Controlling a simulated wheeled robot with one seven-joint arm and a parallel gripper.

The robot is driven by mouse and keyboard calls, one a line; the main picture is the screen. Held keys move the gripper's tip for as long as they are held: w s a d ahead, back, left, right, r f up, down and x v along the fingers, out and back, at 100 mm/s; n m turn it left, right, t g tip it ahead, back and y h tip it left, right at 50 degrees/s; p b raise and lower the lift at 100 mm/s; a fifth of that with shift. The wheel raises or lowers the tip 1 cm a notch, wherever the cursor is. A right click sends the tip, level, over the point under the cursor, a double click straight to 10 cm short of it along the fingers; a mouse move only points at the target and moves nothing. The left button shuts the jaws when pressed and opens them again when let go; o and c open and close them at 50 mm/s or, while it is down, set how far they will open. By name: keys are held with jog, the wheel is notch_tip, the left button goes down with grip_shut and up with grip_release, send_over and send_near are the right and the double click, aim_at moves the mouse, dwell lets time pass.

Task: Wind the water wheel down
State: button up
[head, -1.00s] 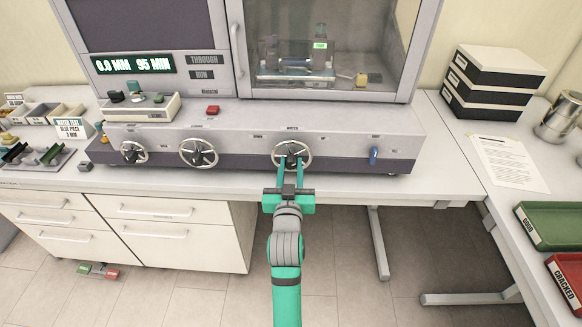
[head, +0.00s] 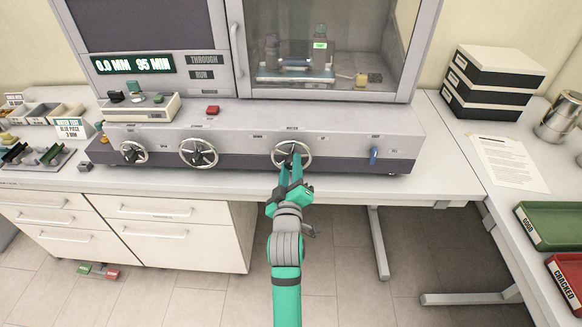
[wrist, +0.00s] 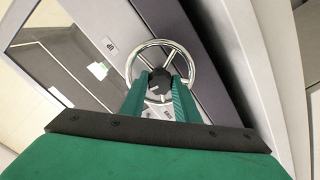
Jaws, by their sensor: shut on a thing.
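The water wheel (head: 292,152) is a silver handwheel with a dark hub, on the front of the machine under the label "WATER". It also shows in the wrist view (wrist: 189,56), in front of my fingers. My gripper (head: 291,163) reaches up to it from below, with its green fingers rolled at an angle. In the wrist view my gripper (wrist: 160,85) is shut on the wheel's dark hub, with one finger on each side. The fingers hide part of the hub and the lower rim.
Two similar handwheels (head: 198,152) (head: 133,152) sit to the left and a blue lever (head: 373,155) to the right. A display (head: 133,64) reads "0.0 MM 95 MIN". Behind the glass window is a lit chamber with a small rig (head: 295,68).

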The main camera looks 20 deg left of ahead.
jog(key=shift+n, duration=0.6)
jog(key=o, duration=1)
jog(key=shift+a, duration=0.15)
jog(key=shift+o, duration=0.2)
jog(key=v, duration=1.1)
jog(key=shift+w, duration=0.1)
